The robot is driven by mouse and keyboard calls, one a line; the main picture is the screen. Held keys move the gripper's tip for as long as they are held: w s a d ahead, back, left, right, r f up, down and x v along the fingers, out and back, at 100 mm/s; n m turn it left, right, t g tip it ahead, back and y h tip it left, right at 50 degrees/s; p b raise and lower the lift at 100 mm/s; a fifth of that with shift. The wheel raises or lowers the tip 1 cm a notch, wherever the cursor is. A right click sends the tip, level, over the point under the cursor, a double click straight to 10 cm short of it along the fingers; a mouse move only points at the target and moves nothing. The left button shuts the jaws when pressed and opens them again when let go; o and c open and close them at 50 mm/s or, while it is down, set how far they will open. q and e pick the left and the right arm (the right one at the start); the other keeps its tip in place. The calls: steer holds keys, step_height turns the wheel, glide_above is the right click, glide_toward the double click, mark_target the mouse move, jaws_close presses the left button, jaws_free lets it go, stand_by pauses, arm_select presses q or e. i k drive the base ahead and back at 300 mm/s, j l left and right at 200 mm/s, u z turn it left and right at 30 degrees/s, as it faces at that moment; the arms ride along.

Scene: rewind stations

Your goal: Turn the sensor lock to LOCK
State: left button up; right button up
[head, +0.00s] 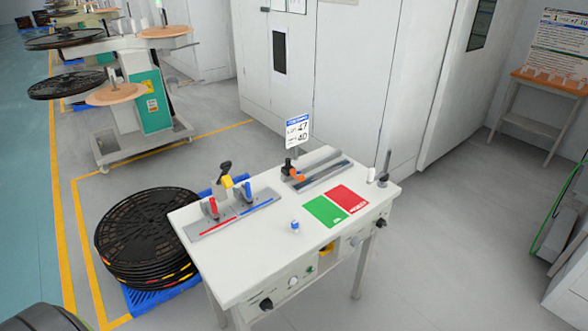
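A white workbench (245,262) stands in the middle of the head view. No part is readably labelled as the sensor lock or LOCK. A black and orange device (296,174) sits at the left end of a grey track on the bench top. The front face carries a black knob (266,304), a green button (309,269) and another black knob (381,223). Their markings are too small to read. Neither of my grippers is in view.
A grey strip (228,217) with red and blue parts lies on the bench, beside green (326,211) and red (348,199) pads. Stacked black reels (148,232) on a blue pallet stand left of the bench. The floor on the right (450,250) is clear.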

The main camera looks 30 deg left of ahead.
mark_target(266, 304)
steer(key=u, duration=1.05)
